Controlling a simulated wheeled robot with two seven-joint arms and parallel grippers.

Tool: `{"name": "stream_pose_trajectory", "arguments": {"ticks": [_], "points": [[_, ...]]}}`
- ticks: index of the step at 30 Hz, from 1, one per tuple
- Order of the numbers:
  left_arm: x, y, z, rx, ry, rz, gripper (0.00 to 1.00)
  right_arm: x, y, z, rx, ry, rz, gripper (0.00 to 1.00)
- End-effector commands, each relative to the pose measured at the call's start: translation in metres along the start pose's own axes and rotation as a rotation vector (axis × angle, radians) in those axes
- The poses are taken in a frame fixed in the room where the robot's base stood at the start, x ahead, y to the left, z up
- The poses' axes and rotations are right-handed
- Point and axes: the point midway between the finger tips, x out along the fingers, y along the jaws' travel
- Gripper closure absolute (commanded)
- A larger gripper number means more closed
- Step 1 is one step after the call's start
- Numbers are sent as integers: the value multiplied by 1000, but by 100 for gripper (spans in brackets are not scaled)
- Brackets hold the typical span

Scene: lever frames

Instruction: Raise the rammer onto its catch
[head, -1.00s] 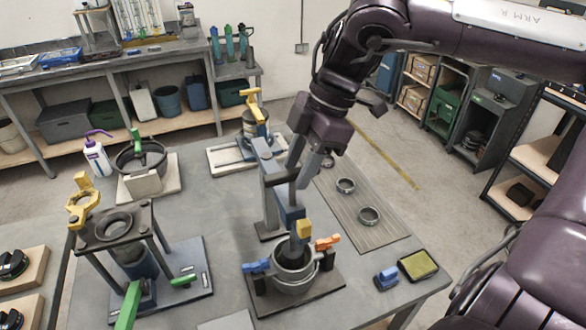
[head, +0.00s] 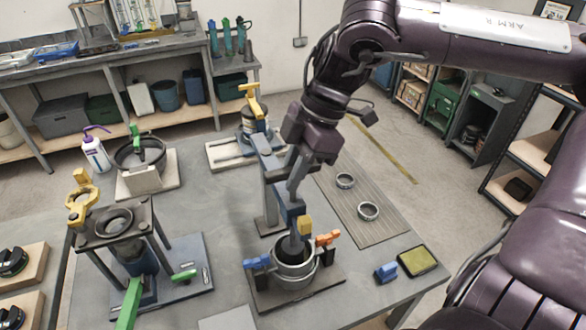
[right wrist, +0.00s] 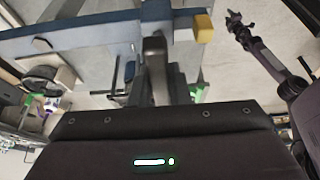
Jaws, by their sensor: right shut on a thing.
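The compaction stand has a grey upright post (head: 270,190), a blue block (head: 288,207) on its front and a yellow tab (head: 304,225) beside that block. A grey rammer rod (head: 297,242) runs below the block into a round grey mould (head: 294,272). My right gripper (head: 293,192) is shut on the rammer's upper part, just above the blue block. The gripped part is mostly hidden by the fingers. In the right wrist view, the yellow tab (right wrist: 203,28) stands right of a grey shaft (right wrist: 155,60). My left gripper is not in view.
Blue and orange clamps (head: 327,239) flank the mould. A stand with green handles (head: 130,305) is at left. Two metal rings (head: 368,211) lie on a ribbed mat at right. A blue brush (head: 386,273) and a green-yellow pad (head: 418,261) lie near the right edge.

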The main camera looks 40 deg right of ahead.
Motion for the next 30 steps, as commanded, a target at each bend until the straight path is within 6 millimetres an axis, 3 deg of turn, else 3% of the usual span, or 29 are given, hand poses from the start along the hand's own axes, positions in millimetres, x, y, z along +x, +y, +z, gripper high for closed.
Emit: {"name": "stream_pose_trajectory", "arguments": {"ticks": [5, 16, 26, 27, 30], "points": [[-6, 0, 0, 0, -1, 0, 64, -9, 0, -4, -1, 0, 2, 100], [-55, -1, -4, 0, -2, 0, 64, -79, 2, -33, -1, 0, 7, 100], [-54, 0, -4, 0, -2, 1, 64, -82, 2, -35, -2, 4, 10, 100], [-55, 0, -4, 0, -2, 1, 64, -82, 3, -35, -2, 5, 10, 81], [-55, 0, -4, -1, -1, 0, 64, -82, 2, -35, -2, 3, 8, 68]]}}
